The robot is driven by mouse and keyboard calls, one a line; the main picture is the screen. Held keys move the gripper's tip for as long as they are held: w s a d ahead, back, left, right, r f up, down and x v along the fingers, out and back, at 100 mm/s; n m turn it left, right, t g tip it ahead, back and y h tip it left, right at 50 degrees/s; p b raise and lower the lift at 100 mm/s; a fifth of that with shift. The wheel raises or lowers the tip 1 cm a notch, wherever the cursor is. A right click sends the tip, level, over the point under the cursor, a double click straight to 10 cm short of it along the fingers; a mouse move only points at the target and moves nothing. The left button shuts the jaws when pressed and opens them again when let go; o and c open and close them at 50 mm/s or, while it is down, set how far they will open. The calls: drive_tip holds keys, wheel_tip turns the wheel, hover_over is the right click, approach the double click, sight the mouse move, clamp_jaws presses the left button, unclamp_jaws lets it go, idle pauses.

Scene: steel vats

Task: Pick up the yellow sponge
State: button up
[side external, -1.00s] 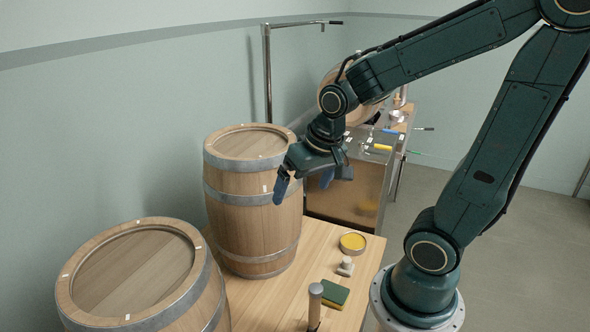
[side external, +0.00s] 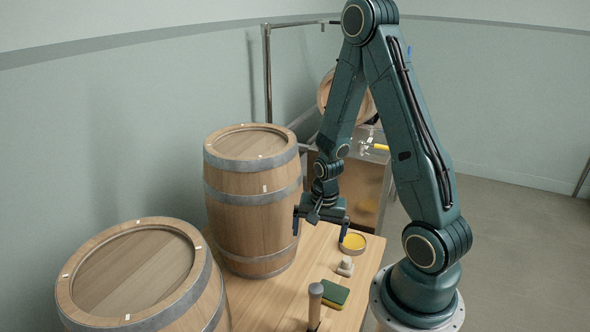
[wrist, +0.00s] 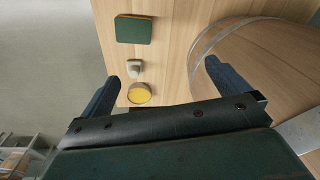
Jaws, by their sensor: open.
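The sponge (side external: 334,293) lies flat on the wooden table; its top is dark green, with a thin yellow edge showing below. It also shows at the top of the wrist view (wrist: 133,29). My gripper (side external: 320,229) is open and empty above the table's far part, beside the upright barrel and farther back than the sponge. In the wrist view its two fingers (wrist: 163,76) are spread wide, with the sponge beyond them, up and to the left.
A round tin of yellow stuff (side external: 352,243) and a small pale object (side external: 345,266) stand behind the sponge. A wooden-handled tool (side external: 315,303) stands close to its left. Two large barrels, one upright (side external: 253,200) and one nearer (side external: 140,280), fill the left side.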

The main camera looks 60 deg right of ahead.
drive_tip(key=s+d+f+m+g, duration=0.1)
drive_tip(key=s+f+m, duration=0.3)
drive_tip(key=f, duration=0.5)
drive_tip(key=shift+s+d+f+y, duration=0.2)
drive_tip(key=shift+s+d+y, duration=0.1)
drive_tip(key=shift+s, duration=0.3)
drive_tip(key=shift+f, duration=0.15)
hover_over(332, 291)
drive_tip(key=shift+s+d+f, duration=0.1)
drive_tip(key=shift+f, duration=2)
drive_tip(key=shift+s+d+f, duration=0.1)
drive_tip(key=shift+f, duration=1.95)
drive_tip(key=shift+f, duration=0.15)
drive_tip(key=shift+w+a+f, duration=0.1)
drive_tip(key=shift+f, duration=2.35)
drive_tip(key=c, duration=0.8)
